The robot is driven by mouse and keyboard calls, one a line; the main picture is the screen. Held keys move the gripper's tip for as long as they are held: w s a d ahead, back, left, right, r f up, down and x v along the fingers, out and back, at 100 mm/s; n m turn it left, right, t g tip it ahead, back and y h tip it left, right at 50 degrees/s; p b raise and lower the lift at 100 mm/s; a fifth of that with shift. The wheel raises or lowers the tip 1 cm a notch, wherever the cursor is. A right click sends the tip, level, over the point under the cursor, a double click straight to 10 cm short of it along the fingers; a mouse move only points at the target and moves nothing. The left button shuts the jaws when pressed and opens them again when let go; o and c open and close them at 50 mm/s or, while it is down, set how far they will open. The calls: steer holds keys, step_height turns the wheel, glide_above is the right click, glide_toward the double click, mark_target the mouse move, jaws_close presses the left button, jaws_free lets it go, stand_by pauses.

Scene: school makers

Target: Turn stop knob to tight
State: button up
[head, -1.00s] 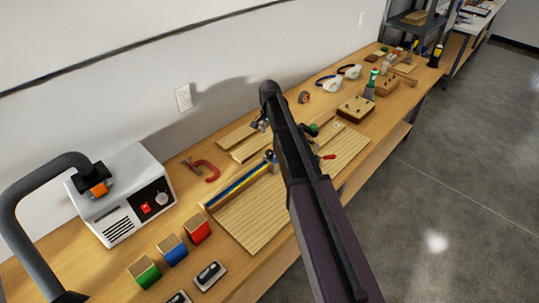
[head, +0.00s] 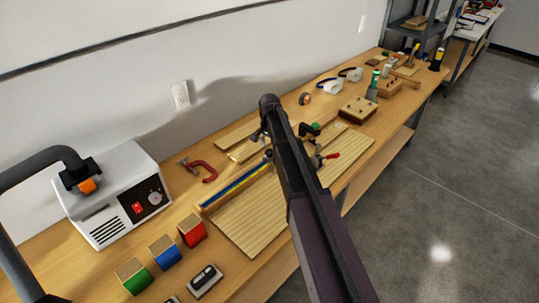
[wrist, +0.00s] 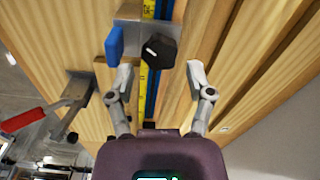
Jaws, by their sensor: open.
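The stop knob (wrist: 159,50) is black and faceted with a white mark, and sits on a metal stop block (wrist: 130,36) in the wrist view. A blue tab (wrist: 114,46) sticks out beside it. The block straddles a rail with a yellow measuring tape (wrist: 144,84) and a blue strip. My gripper (wrist: 159,70) is open, with its fingertips on either side of the knob's near edge and a gap at each side. Nothing is held. In the head view my arm hides the knob and most of the gripper.
A toggle clamp with a red handle (wrist: 22,120) stands left of my gripper in the wrist view. The floor on the right is clear.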

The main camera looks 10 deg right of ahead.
mark_target(270, 153)
steer(key=shift+f+b, duration=1)
steer(key=shift+f, duration=0.35)
steer(key=c, duration=0.9)
